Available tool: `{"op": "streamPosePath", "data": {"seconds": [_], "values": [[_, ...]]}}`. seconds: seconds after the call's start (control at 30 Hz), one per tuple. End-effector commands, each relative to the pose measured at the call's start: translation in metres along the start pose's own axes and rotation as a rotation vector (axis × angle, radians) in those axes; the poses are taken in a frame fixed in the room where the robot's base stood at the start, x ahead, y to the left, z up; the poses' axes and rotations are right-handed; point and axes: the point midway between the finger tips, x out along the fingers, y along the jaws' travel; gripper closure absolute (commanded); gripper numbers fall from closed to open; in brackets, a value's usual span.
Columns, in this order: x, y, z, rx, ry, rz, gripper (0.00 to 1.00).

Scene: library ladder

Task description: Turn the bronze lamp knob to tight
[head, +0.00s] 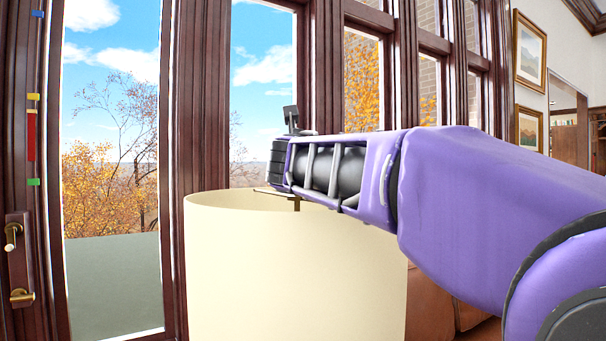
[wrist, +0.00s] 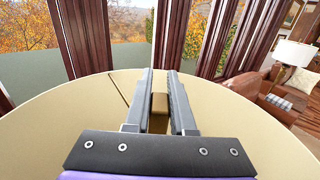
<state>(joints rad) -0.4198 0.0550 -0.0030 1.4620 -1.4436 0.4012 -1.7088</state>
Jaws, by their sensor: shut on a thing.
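The bronze lamp knob (wrist: 159,102) is a small tan-brown block between the fingers of my gripper (wrist: 159,85) in the wrist view. My gripper is shut on it from both sides, above the cream lampshade (wrist: 232,122). In the head view my gripper (head: 277,165) reaches in from the right, over the top rim of the lampshade (head: 290,270). There the knob is hidden by the gripper. A thin dark bar (head: 277,194) shows just under the gripper. The knob's lower part is hidden, and I cannot tell how tight it is.
Tall dark window frames (head: 185,120) stand behind the lamp. A door edge with brass handles (head: 20,297) and coloured marks (head: 31,135) is at the left. A brown leather armchair (wrist: 262,92) and a second lamp (wrist: 294,55) are at the right.

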Motion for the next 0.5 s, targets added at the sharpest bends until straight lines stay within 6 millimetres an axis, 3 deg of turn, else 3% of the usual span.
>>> {"op": "streamPosePath", "data": {"seconds": [0.5], "values": [[-0.002,-0.012,0.007,-0.003,0.006,-0.490,1.00]]}}
